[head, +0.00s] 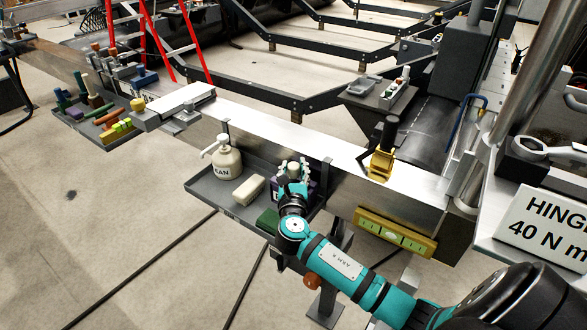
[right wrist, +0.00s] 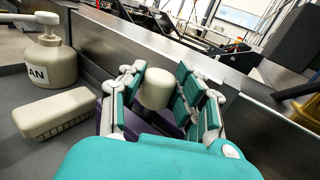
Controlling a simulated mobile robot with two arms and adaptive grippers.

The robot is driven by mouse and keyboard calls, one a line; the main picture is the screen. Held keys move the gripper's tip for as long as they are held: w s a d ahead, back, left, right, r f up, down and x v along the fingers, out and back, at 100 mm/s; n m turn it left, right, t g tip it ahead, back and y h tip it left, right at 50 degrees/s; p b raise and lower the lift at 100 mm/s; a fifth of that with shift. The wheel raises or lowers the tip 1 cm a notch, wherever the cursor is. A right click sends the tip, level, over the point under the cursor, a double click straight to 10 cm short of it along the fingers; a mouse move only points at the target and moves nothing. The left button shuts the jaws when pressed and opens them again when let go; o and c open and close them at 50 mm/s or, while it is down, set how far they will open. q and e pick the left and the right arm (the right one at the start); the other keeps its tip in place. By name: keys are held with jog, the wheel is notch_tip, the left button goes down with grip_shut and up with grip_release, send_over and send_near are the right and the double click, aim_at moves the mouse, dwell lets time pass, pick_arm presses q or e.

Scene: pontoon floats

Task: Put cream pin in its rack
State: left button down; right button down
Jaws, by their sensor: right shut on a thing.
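The cream pin (right wrist: 157,88) shows as a short, pale cylinder between the fingers of my right gripper (right wrist: 157,95) in the right wrist view. In the head view the gripper (head: 293,178) is over the grey tray, with the pin's pale top (head: 293,169) among its fingers. The gripper is shut on the pin. A dark purple block (head: 277,188) with partly hidden white lettering is under and beside the fingers. Its purple side also shows in the right wrist view (right wrist: 104,120). The pin's lower end is hidden, so I cannot tell whether it sits in the block. My left gripper is not in view.
The grey tray (head: 212,193) also holds a cream pump bottle (head: 227,163), a cream brush-like block (head: 248,190) and a green block (head: 268,220). A metal beam (head: 270,128) runs behind it. A yellow level (head: 394,233) and a yellow tool (head: 380,165) are to the right.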

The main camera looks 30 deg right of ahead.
jog(key=shift+f+b, duration=0.8)
jog(key=shift+f, duration=0.4)
jog(key=c, duration=0.9)
grip_release()
jog(key=shift+r, duration=0.1)
jog(key=shift+o, duration=0.2)
jog(key=v, duration=1.2)
jog(key=shift+s, duration=0.1)
